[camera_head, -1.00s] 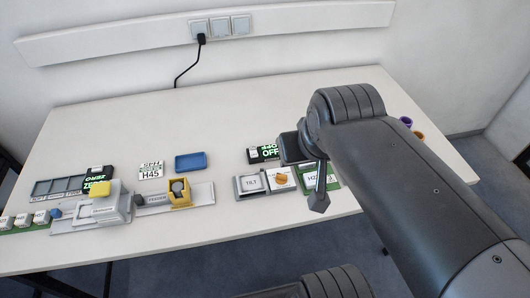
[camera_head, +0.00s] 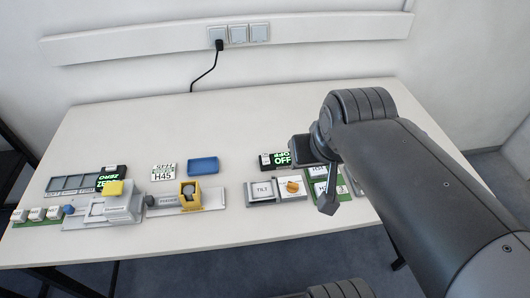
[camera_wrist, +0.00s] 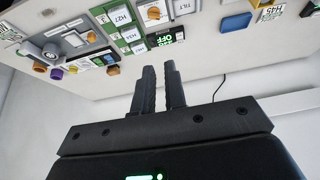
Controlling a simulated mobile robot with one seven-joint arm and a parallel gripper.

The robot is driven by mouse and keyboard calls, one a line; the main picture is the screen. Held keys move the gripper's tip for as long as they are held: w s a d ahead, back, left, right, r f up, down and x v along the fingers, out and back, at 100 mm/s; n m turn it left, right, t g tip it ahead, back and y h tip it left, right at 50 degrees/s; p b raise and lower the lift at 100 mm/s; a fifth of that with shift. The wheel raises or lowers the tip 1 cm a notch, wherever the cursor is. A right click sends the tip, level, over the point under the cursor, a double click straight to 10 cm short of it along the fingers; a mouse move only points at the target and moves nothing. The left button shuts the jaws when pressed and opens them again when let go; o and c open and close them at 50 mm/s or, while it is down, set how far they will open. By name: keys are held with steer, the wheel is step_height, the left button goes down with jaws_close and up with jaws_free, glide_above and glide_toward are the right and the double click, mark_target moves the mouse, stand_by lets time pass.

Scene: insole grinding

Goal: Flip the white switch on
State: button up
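The white switch (camera_head: 265,161) is a small white piece at the left end of a black unit whose green display (camera_head: 282,158) reads OFF. The unit stands near the middle right of the table, behind the TILT button. The green display also shows upside down in the wrist view (camera_wrist: 165,38), beyond the fingertips. My gripper (camera_wrist: 160,66) has its two dark fingers a narrow gap apart, with nothing between them. It appears apart from the unit. In the head view, my arm's end is right of the unit and partly hides what lies there.
The white TILT button (camera_head: 262,190) and an orange knob (camera_head: 293,187) sit in front of the unit. A blue tray (camera_head: 203,166) and the feeder's yellow part (camera_head: 189,195) stand left. The back of the table (camera_head: 230,110) is clear. Wall sockets (camera_head: 238,34) hold a black plug.

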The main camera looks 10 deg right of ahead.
steer(key=shift+g, duration=0.9)
steer(key=w+f, duration=0.1)
steer(key=w, duration=0.3)
steer(key=w+a, duration=0.1)
steer(key=w, duration=0.4)
steer(key=w+a+f, duration=0.1)
steer(key=w, duration=0.3)
steer(key=shift+w+f, duration=0.25)
steer(key=shift+f, duration=0.05)
jaws_close()
steer(key=g, duration=0.2)
glide_above(265, 154)
steer(key=s, duration=0.3)
step_height(265, 154, down, 9)
steer(key=shift+w+r, duration=0.1)
steer(key=shift+w, duration=0.05)
steer(key=f, duration=0.4)
steer(key=w+f, duration=0.1)
steer(key=f, duration=0.4)
steer(key=w+f, duration=0.1)
steer(key=f, duration=0.3)
steer(key=shift+w+f, duration=0.2)
steer(key=shift+f, duration=0.2)
